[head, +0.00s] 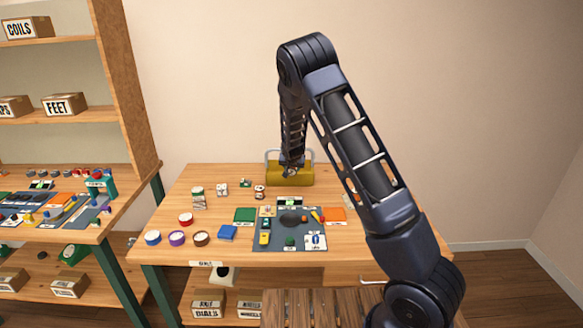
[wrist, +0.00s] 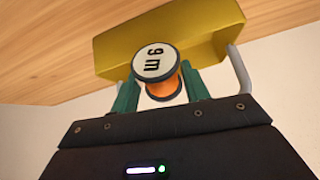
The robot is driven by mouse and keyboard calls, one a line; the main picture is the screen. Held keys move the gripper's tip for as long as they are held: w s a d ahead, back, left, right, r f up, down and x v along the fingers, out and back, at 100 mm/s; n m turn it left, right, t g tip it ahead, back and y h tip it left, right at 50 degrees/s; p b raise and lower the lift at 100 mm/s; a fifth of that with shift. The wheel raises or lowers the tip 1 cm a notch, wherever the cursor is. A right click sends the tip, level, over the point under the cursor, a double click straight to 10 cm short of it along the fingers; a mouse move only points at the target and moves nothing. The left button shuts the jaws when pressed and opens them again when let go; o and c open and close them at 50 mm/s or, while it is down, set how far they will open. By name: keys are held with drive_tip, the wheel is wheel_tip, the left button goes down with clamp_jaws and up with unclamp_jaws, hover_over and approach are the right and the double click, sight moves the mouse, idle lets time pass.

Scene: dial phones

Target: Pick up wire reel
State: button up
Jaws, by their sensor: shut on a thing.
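The wire reel (wrist: 155,62) shows in the wrist view with a round pale end marked "9 m" and an orange winding. My gripper (wrist: 160,78) is shut on it, with one green finger on each side. In the head view my gripper (head: 291,171) hangs down at the back of the table, at the yellow box. The reel is too small and hidden there to make out. I cannot tell whether it touches anything besides the fingers.
A yellow box (head: 290,179) with a metal handle stands close behind the reel. The wooden table (head: 180,205) bears several colored rolls at left and a dark mat (head: 262,243) with small parts in the middle. A shelf unit (head: 130,75) stands at left.

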drive_tip(key=shift+s+r+g, duration=1)
drive_tip(key=shift+s+g, duration=0.7)
drive_tip(key=shift+s, duration=6.65)
drive_tip(key=w+r+m+t+y, duration=0.3)
drive_tip(key=w+r+m+y, duration=0.8)
drive_tip(key=w+r+m, duration=1.4)
wheel_tip(320, 180, down, 19)
drive_tip(key=n, duration=0.1)
drive_tip(key=shift+w+d, duration=0.25)
drive_tip(key=shift+w, duration=0.2)
